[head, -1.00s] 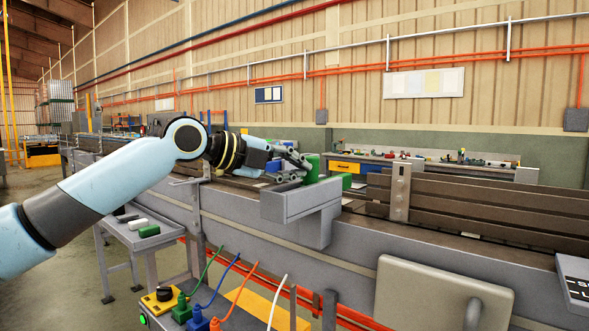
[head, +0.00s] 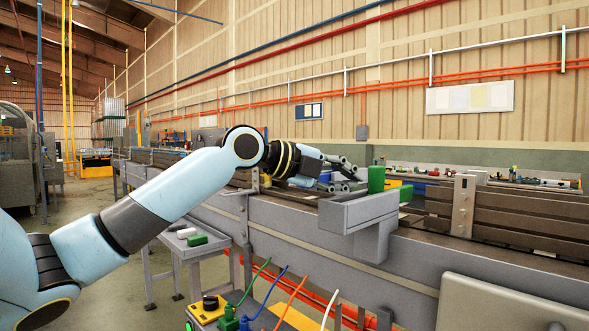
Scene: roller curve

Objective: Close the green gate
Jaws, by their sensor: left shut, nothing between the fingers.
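The green gate shows as an upright green block (head: 376,179) behind the grey bracket on the conveyor's near side, with a lower green part reaching right over the belt. The bracket hides its foot. My left gripper (head: 352,181) is shut and empty over the conveyor, just left of the upright green part. I cannot tell whether its fingers touch it. My right gripper is out of view.
The grey bracket (head: 357,212) juts from the near conveyor rail. Brown side boards (head: 530,215) rise along the right. A small side table (head: 205,251) holds a green block and a white block. Coloured cables hang below in front.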

